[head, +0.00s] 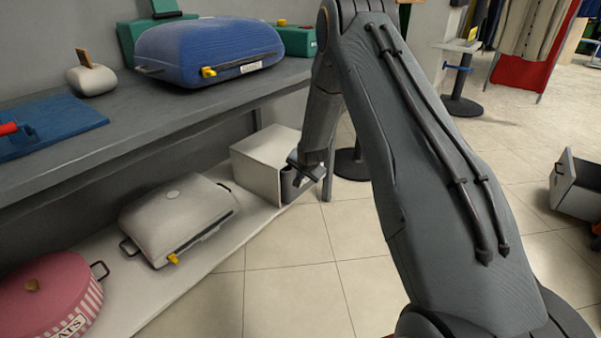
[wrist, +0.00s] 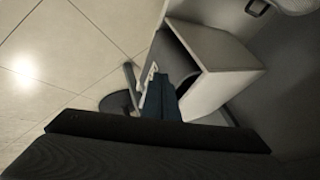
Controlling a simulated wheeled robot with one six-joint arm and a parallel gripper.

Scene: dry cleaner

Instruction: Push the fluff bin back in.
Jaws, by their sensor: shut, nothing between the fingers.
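The fluff bin (head: 290,184) is the drawer at the front of a pale box (head: 262,158) at the far end of the lower shelf. Its dark side shows outside the box, so it stands partly out. In the wrist view the pale box (wrist: 222,65) lies right of centre, with the dark bin (wrist: 172,58) at its open end. My gripper (head: 303,172) is at the bin's front end, its fingers shut and empty. The shut fingers also show in the wrist view (wrist: 161,97), overlapping the bin front. I cannot tell whether they touch it.
A white case (head: 175,215) and a pink round case (head: 48,300) sit on the lower shelf (head: 150,300). A blue case (head: 208,50) is on the grey counter (head: 100,130) above. A table leg stands beside the box. The tiled floor (head: 290,275) in front is clear.

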